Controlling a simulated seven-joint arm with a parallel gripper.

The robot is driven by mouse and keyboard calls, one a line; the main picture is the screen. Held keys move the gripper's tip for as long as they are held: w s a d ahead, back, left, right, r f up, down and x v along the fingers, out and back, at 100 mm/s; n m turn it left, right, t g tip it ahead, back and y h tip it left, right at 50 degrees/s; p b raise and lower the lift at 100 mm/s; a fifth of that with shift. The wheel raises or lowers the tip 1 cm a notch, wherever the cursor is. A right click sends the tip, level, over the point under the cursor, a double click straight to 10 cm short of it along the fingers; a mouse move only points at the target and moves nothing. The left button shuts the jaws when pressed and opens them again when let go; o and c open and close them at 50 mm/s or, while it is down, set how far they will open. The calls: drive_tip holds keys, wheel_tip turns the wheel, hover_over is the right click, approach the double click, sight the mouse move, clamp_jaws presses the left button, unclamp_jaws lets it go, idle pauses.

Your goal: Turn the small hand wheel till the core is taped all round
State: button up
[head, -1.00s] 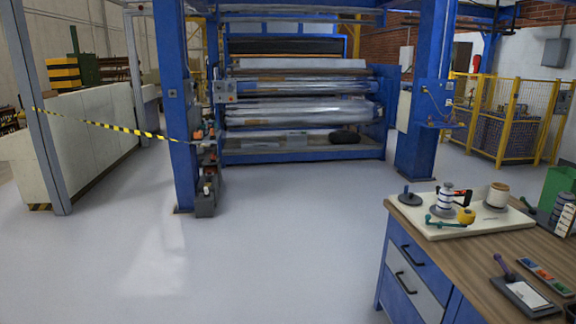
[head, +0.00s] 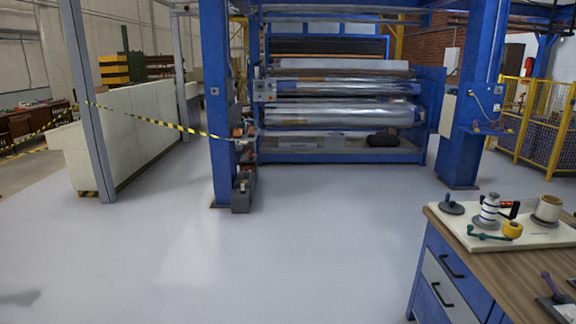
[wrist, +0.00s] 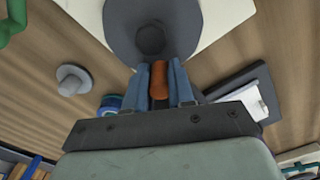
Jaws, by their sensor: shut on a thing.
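My gripper (wrist: 159,76) shows only in the wrist view. Its two blue fingers are shut on an orange-brown piece (wrist: 159,82). Just beyond lies a dark grey disc with a central knob (wrist: 150,38); I cannot tell whether the piece joins it. In the head view a dark disc with a short knob (head: 451,207) sits at the left end of a cream board (head: 545,238). Right of it stand a white spool with dark bands (head: 488,208), a yellow roll (head: 512,229) and a green crank (head: 484,234). How far tape goes round any core is too small to tell.
The wooden bench (head: 500,270) has blue and grey drawers. In the wrist view a grey knobbed piece (wrist: 72,79) and a dark tray with white paper (wrist: 248,97) lie nearby. The floor left of the bench is clear.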

drive_tip(key=shift+a, duration=0.15)
idle(0.3)
drive_tip(key=shift+w+a, duration=0.2)
drive_tip(key=shift+a, duration=0.65)
drive_tip(key=shift+s+a, duration=0.1)
drive_tip(key=shift+a, duration=0.6)
drive_tip(key=shift+s+a, duration=0.1)
drive_tip(key=shift+s+a, duration=0.35)
drive_tip(key=shift+a, duration=0.2)
